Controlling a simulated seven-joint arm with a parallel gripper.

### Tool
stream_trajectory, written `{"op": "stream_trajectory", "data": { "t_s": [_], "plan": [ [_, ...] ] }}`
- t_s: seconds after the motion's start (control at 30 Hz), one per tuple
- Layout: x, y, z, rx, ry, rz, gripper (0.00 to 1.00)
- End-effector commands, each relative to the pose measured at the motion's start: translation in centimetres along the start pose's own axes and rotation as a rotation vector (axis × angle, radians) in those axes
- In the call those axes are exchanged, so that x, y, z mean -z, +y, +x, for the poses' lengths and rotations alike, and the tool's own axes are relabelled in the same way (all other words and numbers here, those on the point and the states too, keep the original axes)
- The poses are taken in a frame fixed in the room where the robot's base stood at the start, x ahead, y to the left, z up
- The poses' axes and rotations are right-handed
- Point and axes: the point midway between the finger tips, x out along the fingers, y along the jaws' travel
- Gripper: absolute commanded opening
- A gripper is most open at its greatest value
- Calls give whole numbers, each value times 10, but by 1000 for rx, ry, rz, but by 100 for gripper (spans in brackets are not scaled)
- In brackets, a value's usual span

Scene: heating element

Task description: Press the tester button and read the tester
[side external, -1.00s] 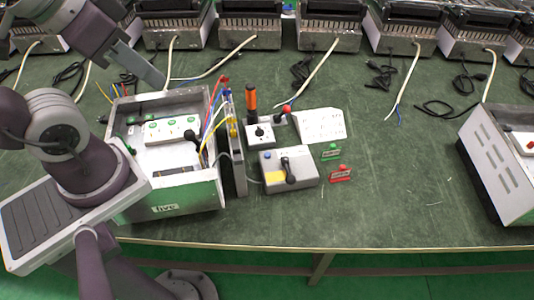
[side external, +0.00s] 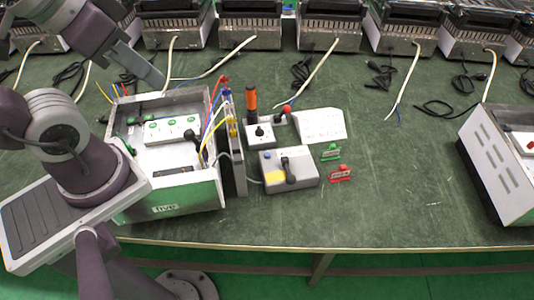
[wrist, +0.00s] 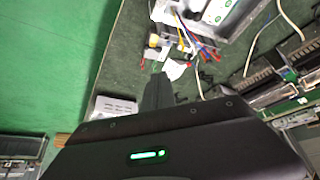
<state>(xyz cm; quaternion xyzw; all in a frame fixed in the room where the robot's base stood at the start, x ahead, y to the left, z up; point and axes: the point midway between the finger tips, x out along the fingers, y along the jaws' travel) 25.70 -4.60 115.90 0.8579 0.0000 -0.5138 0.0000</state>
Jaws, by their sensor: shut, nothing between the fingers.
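The tester appears to be the grey box (side external: 305,181) with a yellow panel, a black plug-like part and a blue button (side external: 267,155) at its top left. My gripper (side external: 160,84) is high at the upper left in the side view, over the housing's back edge and well apart from the tester. Its fingers are together and empty; the wrist view shows them as a dark shape (wrist: 158,92). In the wrist view I cannot make out the button or any reading.
Coloured wires rise beside the housing. Heaters line the back; another housing (side external: 495,165) stands right.

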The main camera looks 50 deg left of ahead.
Motion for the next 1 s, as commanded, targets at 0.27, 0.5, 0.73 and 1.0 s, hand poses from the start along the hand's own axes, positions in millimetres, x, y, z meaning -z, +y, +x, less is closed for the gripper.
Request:
{"op": "stream_trajectory", "data": {
  "t_s": [0.27, 0.5, 0.73, 1.0],
  "plan": [
    [0, 0, 0, 0, 0, 0, 0],
    [0, 0, 0, 2, -2, 5, 0],
    [28, -32, 35, 129, -170, 378, 0],
    [90, -73, 140, 274, -492, 1260, 0]
  ]
}}
